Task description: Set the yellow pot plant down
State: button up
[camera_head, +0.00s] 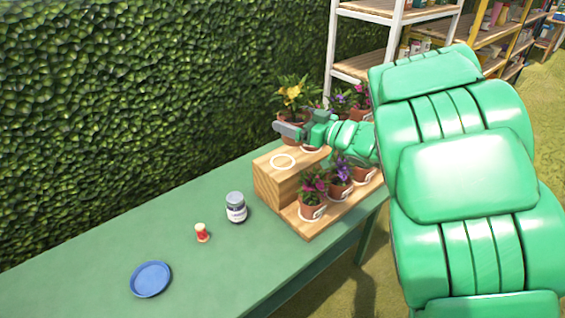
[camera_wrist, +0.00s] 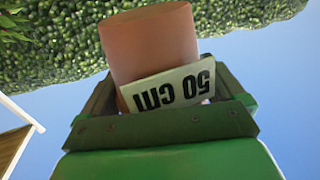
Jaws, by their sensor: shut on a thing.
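The yellow pot plant (camera_head: 293,94) has yellow flowers and green leaves in a terracotta pot. My gripper (camera_head: 291,130) is shut on its pot, at the back of the wooden stand (camera_head: 270,188). In the wrist view the terracotta pot (camera_wrist: 155,45) sits between the jaws, with a white label reading "50 cm" upside down. A white ring (camera_head: 283,161) marks a bare spot on the stand's upper step, in front of and below the held pot. The gripper partly hides the pot in the head view.
Pink (camera_head: 312,190) and purple (camera_head: 340,174) potted flowers stand on the lower step; more plants stand behind my gripper. A jar (camera_head: 236,208), a small red-and-white item (camera_head: 202,232) and a blue plate (camera_head: 151,279) are on the green table (camera_head: 110,247). A hedge (camera_head: 130,90) borders the back.

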jog(key=shift+s+a+f+n+g, duration=0.15)
jog(key=shift+s+f+g, duration=0.05)
jog(key=shift+s+f, duration=0.2)
jog(key=shift+s+a+f+n+g, duration=0.15)
jog(key=shift+s+f+g, duration=0.1)
jog(key=shift+f, duration=1.7)
jog(key=shift+w+a+f, duration=0.6)
jog(key=shift+w+f, duration=1.05)
jog(key=shift+w, duration=0.6)
jog(key=shift+w+a+f, duration=0.65)
jog(key=shift+w+f, duration=1.05)
jog(key=shift+w, duration=0.5)
jog(key=shift+w+a+f, duration=0.6)
jog(key=shift+w+f, duration=1.05)
jog(key=shift+w, duration=0.6)
jog(key=shift+f, duration=1.35)
jog(key=shift+f, duration=0.1)
jog(key=o, duration=1)
jog(key=shift+f, duration=0.1)
